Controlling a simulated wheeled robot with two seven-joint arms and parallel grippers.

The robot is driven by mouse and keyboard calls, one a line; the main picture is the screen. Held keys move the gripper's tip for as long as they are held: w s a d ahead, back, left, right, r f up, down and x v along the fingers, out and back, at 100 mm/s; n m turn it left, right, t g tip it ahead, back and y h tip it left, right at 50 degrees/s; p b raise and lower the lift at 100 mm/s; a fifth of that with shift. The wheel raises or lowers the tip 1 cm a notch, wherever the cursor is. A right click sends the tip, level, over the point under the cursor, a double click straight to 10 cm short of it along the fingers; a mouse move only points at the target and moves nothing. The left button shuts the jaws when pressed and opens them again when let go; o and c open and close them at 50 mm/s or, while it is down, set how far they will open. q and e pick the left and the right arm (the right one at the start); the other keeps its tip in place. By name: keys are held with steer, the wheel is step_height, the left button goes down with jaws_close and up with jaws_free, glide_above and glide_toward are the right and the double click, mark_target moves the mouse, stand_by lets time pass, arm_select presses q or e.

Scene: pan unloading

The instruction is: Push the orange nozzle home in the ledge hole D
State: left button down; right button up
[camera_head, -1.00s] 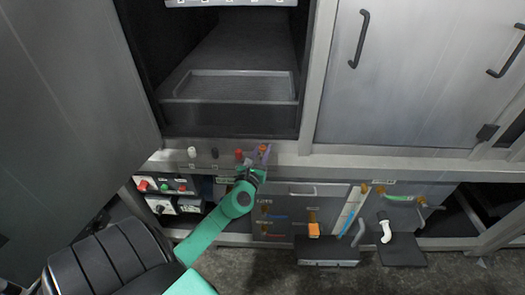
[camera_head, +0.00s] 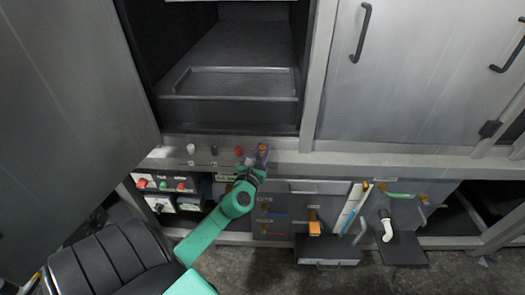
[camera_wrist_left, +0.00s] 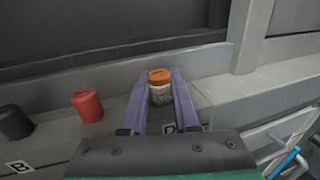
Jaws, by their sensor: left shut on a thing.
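The orange nozzle (camera_head: 262,148) is at the right end of a row of nozzles on the ledge (camera_head: 340,160). In the left wrist view the orange nozzle (camera_wrist_left: 160,76) has an orange cap over a pale, speckled lower body and stands between the purple fingers. My left gripper (camera_head: 258,159) is shut on it, and the gripper also shows in the left wrist view (camera_wrist_left: 160,92). A label reading D, partly hidden by the gripper, is just in front of it. The hole and the nozzle's lower end are hidden. My right gripper is not in view.
A red nozzle (camera_wrist_left: 87,105) and a black nozzle (camera_wrist_left: 14,123) stand left of the gripper, with a white nozzle (camera_head: 191,149) further left. The open chamber (camera_head: 228,85) is behind the ledge. The ledge to the right is clear.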

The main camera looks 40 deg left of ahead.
arm_select(q)
steer(key=shift+f, duration=0.25)
steer(key=c, duration=0.6)
jaws_free()
steer(key=b+v, duration=0.2)
steer(key=v, duration=1.2)
steer(key=shift+s+d, duration=0.15)
steer(key=shift+s, duration=0.1)
